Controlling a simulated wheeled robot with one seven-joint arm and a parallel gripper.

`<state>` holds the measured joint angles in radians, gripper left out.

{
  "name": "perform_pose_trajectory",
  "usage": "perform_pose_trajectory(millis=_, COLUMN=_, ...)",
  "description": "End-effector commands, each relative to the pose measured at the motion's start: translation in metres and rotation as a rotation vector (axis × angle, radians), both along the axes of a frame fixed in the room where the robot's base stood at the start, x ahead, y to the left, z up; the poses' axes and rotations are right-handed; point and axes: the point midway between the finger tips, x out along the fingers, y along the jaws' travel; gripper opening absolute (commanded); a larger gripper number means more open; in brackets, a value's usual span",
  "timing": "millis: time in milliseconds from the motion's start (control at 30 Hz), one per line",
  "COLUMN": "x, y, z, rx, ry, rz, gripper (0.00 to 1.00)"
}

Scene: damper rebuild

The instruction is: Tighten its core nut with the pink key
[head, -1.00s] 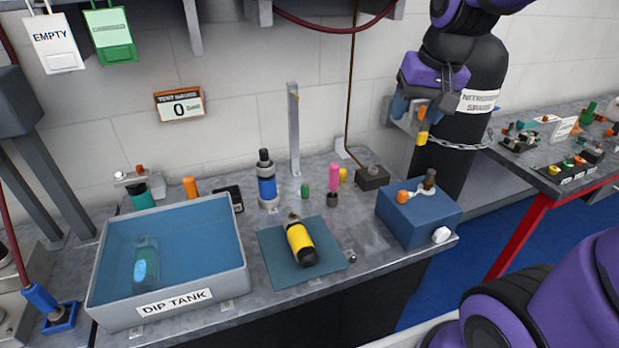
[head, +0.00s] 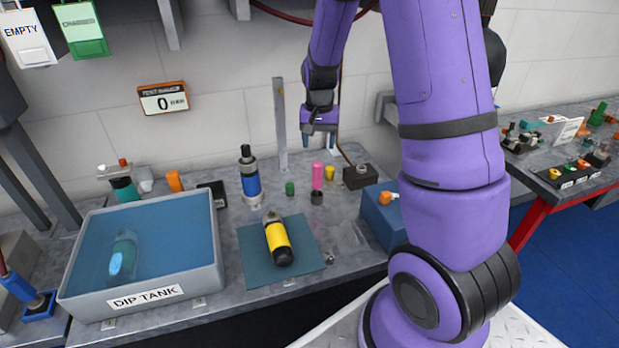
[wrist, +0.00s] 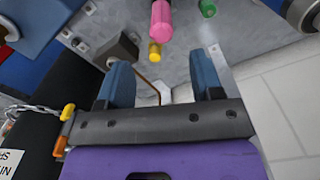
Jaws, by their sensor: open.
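The pink key (head: 318,174) stands upright on the bench, with a small dark cylinder (head: 317,197) just in front of it. The pink key also shows at the top of the wrist view (wrist: 161,20). My gripper (head: 320,130) is open and empty, raised above and behind the pink key, pointing down. Its two blue fingers (wrist: 163,82) are well apart in the wrist view. A blue damper (head: 249,182) stands upright left of the key. A yellow and black damper (head: 278,242) lies on a teal mat (head: 305,262). I cannot make out a core nut.
A green cap (head: 290,188) and a yellow piece (head: 330,173) flank the key. A dark block (head: 360,176) with a cable stands to the right. A metal post (head: 280,125) rises behind. The dip tank (head: 212,275) holds a submerged damper. My arm hides part of a blue box (head: 375,215).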

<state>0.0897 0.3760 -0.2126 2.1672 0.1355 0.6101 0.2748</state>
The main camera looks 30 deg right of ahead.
Motion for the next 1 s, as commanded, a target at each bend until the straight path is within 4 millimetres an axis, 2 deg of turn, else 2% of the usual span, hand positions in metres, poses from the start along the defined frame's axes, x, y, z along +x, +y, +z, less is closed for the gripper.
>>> perform_pose_trajectory(millis=300, x=-0.001, y=0.000, z=-0.044, rx=0.001, ry=0.003, rz=0.000, gripper=0.60)
perform_pose_trajectory(millis=567, x=0.000, y=0.000, z=-0.061, rx=0.001, ry=0.003, rz=0.000, gripper=0.60)
perform_pose_trajectory(millis=833, x=0.001, y=0.001, z=-0.096, rx=0.000, ry=0.002, rz=0.000, gripper=0.60)
perform_pose_trajectory(millis=1000, x=0.002, y=0.001, z=-0.103, rx=0.001, ry=-0.001, rz=0.001, gripper=0.60)
